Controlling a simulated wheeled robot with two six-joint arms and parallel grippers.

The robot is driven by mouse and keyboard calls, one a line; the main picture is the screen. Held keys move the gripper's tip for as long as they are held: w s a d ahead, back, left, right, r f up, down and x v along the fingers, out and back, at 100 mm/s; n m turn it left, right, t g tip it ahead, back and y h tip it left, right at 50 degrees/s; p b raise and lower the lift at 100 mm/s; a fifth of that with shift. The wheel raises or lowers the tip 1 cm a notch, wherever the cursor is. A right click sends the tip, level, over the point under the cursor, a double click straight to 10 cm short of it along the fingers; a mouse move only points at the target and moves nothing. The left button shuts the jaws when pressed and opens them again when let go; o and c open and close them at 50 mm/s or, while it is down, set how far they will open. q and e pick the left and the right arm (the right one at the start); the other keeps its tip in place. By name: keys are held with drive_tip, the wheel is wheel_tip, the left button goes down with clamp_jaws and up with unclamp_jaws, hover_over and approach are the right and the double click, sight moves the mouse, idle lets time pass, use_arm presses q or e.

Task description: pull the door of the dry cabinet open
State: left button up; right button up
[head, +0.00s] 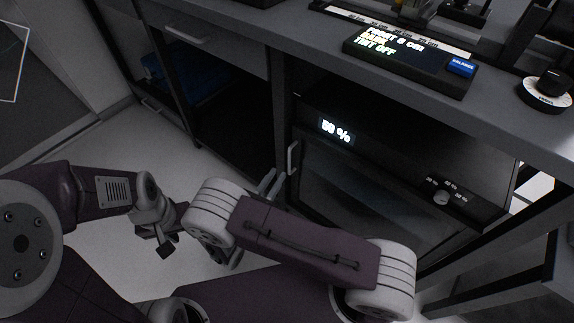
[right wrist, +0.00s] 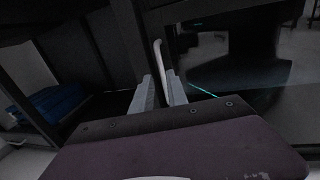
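The dry cabinet (head: 400,155) is a dark box under the bench with a lit "50 %" display and a knob. Its dark glass door (head: 365,200) looks shut. The pale upright door handle (head: 292,158) is at the door's left edge; it also shows in the right wrist view (right wrist: 158,58). My right gripper (head: 270,184) is open, just left of and below the handle in the head view. In the right wrist view its fingers (right wrist: 159,93) are apart, with the handle lined up between them; contact is not visible. My left gripper (head: 165,240) hangs empty at lower left, its opening unclear.
A drawer (head: 205,45) and an open dark shelf space with a blue item (head: 190,75) are left of the cabinet. The bench top above carries a display box (head: 410,60) and a round dial (head: 546,92). Pale floor (head: 165,165) lies clear in front.

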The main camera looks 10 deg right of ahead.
sight(289, 159)
drive_tip(key=b+x, duration=0.3)
drive_tip(key=x, duration=0.4)
drive_tip(key=shift+d+f, duration=0.15)
drive_tip(key=shift+w, duration=0.1)
clamp_jaws()
idle(1.0)
